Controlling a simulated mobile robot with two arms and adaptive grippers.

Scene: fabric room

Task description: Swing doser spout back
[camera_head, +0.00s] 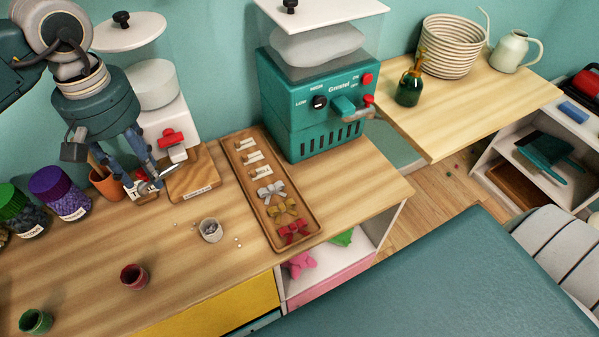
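A teal machine (290,125) stands at the back centre of the wooden counter, with a clear hopper, a LOW/HIGH knob and red buttons. A teal spout-like part (343,106) with a grey end sticks out from its front right. A white dispenser (165,115) with a red knob (171,137) stands to its left, partly behind my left arm. I cannot tell for certain which machine is the doser. My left gripper (143,179) points down in front and left of the white dispenser, its fingers apart, with no held thing visible. My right gripper is out of view.
A wooden tray (308,226) with bows lies before the teal machine. A small pale cup (210,230), a red cup (134,277) and a green cup (36,320) stand on the counter.

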